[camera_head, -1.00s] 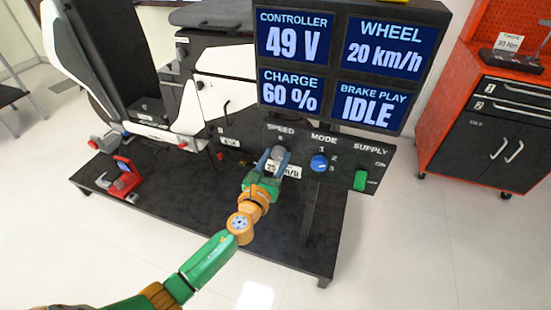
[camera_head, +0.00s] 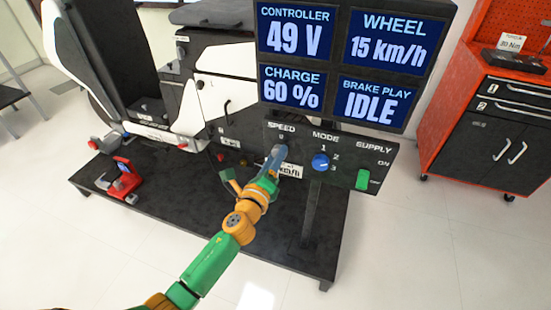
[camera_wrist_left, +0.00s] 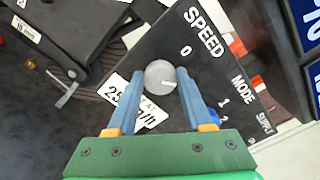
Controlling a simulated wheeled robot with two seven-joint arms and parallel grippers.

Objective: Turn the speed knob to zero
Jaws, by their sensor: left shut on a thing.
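The speed knob (camera_wrist_left: 159,77) is a grey round knob with a pale pointer mark, under the SPEED label and the 0 on the black control panel (camera_head: 340,157). My left gripper (camera_head: 276,157) is at the knob, its blue fingers on either side of it and shut on it; it also shows in the left wrist view (camera_wrist_left: 157,88). In the head view the fingers hide most of the knob. In the wrist view the pointer aims to the right and slightly down, not at the 0. The display (camera_head: 388,53) reads wheel 15 km/h. My right gripper is not in view.
A blue mode knob (camera_head: 320,162) and a green supply switch (camera_head: 362,179) sit right of the speed knob. A white label (camera_wrist_left: 133,108) lies below it. A red clamp-like device (camera_head: 125,180) stands on the dark platform (camera_head: 170,218). A red tool cabinet (camera_head: 450,115) is at right.

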